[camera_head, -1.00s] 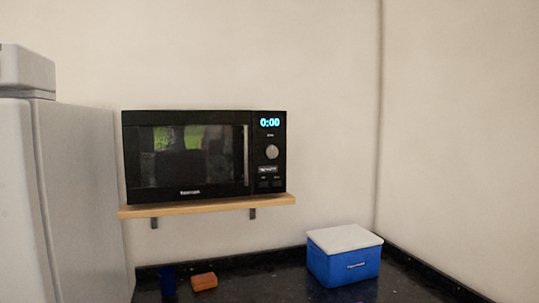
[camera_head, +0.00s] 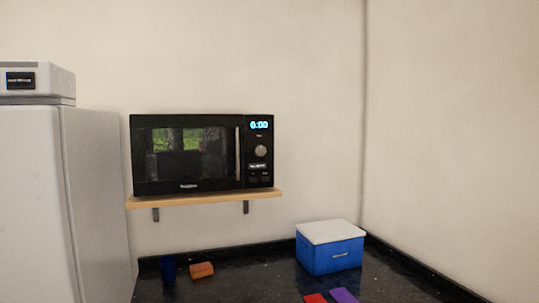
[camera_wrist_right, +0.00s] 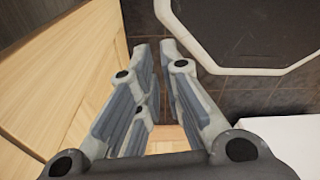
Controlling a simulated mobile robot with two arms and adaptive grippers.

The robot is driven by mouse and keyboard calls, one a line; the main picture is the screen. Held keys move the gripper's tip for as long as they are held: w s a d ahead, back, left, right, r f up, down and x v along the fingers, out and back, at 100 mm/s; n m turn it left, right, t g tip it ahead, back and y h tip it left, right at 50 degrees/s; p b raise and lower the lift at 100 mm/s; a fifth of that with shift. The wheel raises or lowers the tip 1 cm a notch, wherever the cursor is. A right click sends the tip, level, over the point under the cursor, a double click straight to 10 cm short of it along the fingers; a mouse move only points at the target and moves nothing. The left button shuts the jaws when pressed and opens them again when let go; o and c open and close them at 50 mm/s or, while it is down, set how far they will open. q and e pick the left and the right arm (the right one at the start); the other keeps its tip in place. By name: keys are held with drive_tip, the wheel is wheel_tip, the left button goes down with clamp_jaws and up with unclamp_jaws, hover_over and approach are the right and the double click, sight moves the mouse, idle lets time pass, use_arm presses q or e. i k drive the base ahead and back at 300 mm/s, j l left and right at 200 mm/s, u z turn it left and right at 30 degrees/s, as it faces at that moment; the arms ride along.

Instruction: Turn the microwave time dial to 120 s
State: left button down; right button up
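The black microwave (camera_head: 185,156) stands on a wooden wall shelf in the head view, its door shut. Its round grey time dial (camera_head: 261,151) is on the right-hand panel, under a lit display (camera_head: 259,125) that reads 0:00. The dial's exact pointer angle is too small to tell. My right gripper (camera_wrist_right: 158,48) shows only in the right wrist view, with its fingers apart and nothing between them. It is away from the microwave, which is not in that view. My left gripper is not in view.
The shelf (camera_head: 200,201) sits above a dark granite counter (camera_head: 230,284). On it are a blue box (camera_head: 330,257) with a white lid, an orange block (camera_head: 201,270), a dark blue cup (camera_head: 168,269), and red and purple items. A white fridge (camera_head: 30,200) stands left.

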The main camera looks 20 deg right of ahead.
sight(259, 150)
drive_tip(key=i+j, duration=0.5)
drive_tip(key=i+j+z, duration=0.1)
drive_tip(key=i+j, duration=0.35)
drive_tip(key=j, duration=0.25)
